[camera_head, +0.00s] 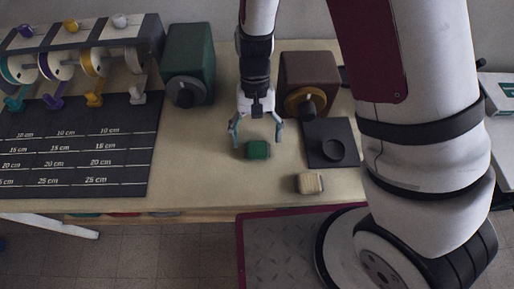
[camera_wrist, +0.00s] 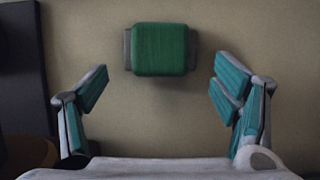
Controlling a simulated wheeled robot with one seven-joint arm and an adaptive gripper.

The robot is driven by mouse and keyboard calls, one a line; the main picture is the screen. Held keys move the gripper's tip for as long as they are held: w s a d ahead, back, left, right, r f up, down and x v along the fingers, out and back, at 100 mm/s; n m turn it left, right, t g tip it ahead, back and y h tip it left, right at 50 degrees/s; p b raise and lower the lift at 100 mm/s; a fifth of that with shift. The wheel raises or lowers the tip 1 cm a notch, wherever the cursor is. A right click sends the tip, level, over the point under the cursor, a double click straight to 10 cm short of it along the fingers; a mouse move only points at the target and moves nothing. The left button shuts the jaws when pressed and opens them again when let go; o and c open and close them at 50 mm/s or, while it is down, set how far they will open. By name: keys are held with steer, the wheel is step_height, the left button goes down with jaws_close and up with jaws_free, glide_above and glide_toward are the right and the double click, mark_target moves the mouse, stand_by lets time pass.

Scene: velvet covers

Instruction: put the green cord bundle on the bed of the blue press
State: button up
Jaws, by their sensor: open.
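The green cord bundle (camera_head: 257,150) lies on the beige table, near its front edge. In the wrist view the bundle (camera_wrist: 160,49) is a wound green block with grey ends showing on both sides. My gripper (camera_head: 257,139) points down just behind and above it, with its teal-padded fingers spread wide. In the wrist view my gripper (camera_wrist: 160,88) is empty, and the bundle sits between and beyond the fingertips, touching neither. I cannot make out a blue press in either view.
A green machine (camera_head: 189,55) and a brown machine (camera_head: 309,72) with a gold wheel stand behind. A black plate (camera_head: 322,132) with a round knob and a beige bundle (camera_head: 309,183) lie right. A spool rack (camera_head: 75,45) and marked dark mat (camera_head: 80,150) fill the left.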

mark_target(258, 150)
steer(key=shift+f, duration=0.1)
steer(key=shift+c, duration=0.3)
steer(key=c, duration=1.1)
steer(key=shift+o, duration=0.2)
steer(key=shift+r, duration=0.6)
steer(key=shift+s+d+r, duration=0.1)
steer(key=shift+s+r, duration=0.25)
steer(key=shift+r, duration=0.3)
steer(key=shift+s+d+r, duration=0.1)
steer(key=shift+s+r, duration=0.25)
steer(key=shift+r, duration=0.25)
steer(key=s+d, duration=0.1)
steer(key=s, duration=0.3)
steer(key=s+d+r, duration=0.1)
steer(key=s, duration=0.3)
steer(key=s+d, duration=0.1)
steer(key=s, duration=0.3)
steer(key=shift+d+r+p, duration=0.15)
steer(key=shift+p, duration=0.15)
steer(key=s+p, duration=0.1)
steer(key=p, duration=0.2)
steer(key=shift+s+d+r, duration=0.1)
steer(key=shift+s+d, duration=0.05)
steer(key=shift+s, duration=0.05)
steer(key=shift+s+d+p, duration=0.1)
steer(key=shift+s+p, duration=0.25)
steer(key=shift+p, duration=0.3)
